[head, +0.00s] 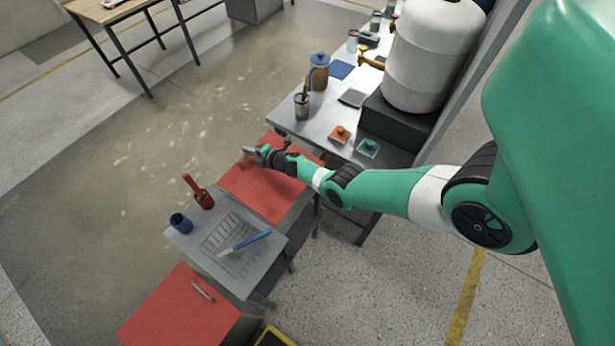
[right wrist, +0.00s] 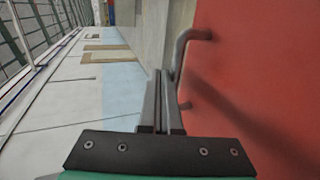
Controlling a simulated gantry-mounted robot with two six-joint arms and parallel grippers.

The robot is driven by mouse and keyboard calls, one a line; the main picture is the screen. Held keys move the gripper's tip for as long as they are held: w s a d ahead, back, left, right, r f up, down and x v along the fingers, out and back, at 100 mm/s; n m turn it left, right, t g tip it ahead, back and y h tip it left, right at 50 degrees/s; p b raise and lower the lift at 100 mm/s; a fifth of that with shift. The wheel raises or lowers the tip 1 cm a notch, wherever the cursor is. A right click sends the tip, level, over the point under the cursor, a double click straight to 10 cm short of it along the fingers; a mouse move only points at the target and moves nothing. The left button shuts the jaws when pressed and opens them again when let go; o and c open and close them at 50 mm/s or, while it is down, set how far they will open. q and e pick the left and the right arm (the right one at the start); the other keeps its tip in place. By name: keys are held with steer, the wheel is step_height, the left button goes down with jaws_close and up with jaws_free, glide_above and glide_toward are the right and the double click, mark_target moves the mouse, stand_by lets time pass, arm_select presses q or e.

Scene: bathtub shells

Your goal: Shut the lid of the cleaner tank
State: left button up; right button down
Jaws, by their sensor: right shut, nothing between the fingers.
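A tank with a flat red lid (head: 262,192) stands in the middle of the head view, beside the grey bench. The lid looks flat or nearly so; I cannot tell whether it is fully down. My right gripper (head: 258,152) is shut and empty at the lid's far edge, partly hiding the lid's handle. In the right wrist view the shut fingertips (right wrist: 162,76) are beside the grey bar handle (right wrist: 183,52) on the red lid (right wrist: 250,80). I cannot tell whether they touch it. The left gripper is out of view.
A second red lid (head: 172,317) with a bar handle lies at the lower left. Between the two, a grey bench (head: 190,241) holds a blue cup (head: 181,223), a red tool (head: 199,193) and a blue-handled brush (head: 245,243). A cluttered metal table (head: 305,135) stands behind.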

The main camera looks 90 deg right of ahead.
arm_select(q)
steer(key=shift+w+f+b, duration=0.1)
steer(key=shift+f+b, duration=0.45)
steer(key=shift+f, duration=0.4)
arm_select(e)
steer(key=shift+w+d+f, duration=0.15)
steer(key=shift+w+f, duration=0.1)
steer(key=shift+f, duration=0.6)
arm_select(q)
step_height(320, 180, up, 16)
steer(key=p, duration=1.5)
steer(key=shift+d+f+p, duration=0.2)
steer(key=shift+p, duration=0.15)
arm_select(e)
step_height(320, 180, up, 14)
steer(key=s+a, duration=0.2)
steer(key=shift+s+f, duration=0.15)
steer(key=shift+s, duration=0.25)
